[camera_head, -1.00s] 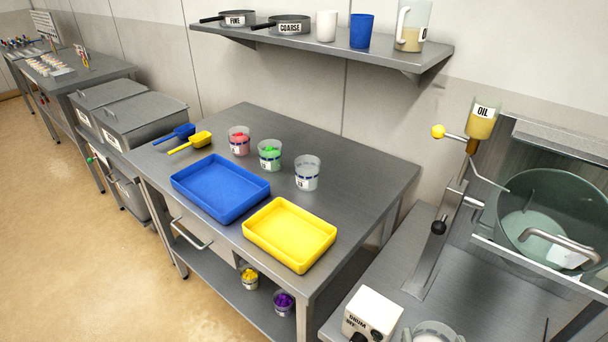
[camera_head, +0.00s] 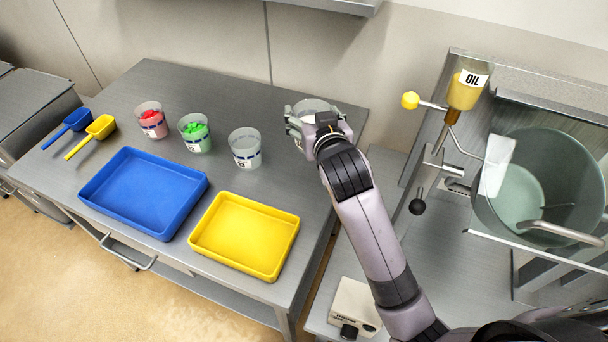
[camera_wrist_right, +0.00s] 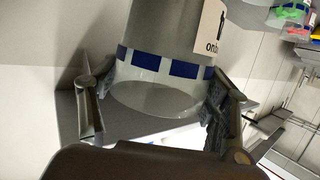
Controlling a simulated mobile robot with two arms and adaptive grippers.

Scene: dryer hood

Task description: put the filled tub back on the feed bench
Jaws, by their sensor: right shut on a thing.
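My right gripper (camera_head: 313,128) is shut on a clear tub (camera_head: 312,105) at the right end of the feed bench (camera_head: 240,95). In the right wrist view, the fingers of the gripper (camera_wrist_right: 157,105) sit on either side of the tub (camera_wrist_right: 150,70), which has a blue dashed band and a white label. Its contents look pale. Whether its base touches the bench is hidden. A row of tubs stands to its left: one with red pieces (camera_head: 152,122), one with green pieces (camera_head: 196,135) and a pale clear one (camera_head: 246,152). My left gripper is not in view.
A blue tray (camera_head: 145,190) and a yellow tray (camera_head: 245,235) lie along the bench front. Blue (camera_head: 70,125) and yellow (camera_head: 95,132) scoops lie at the left. The glass drum (camera_head: 540,180) and oil cup (camera_head: 468,85) stand at the right. A shelf (camera_head: 330,4) hangs above.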

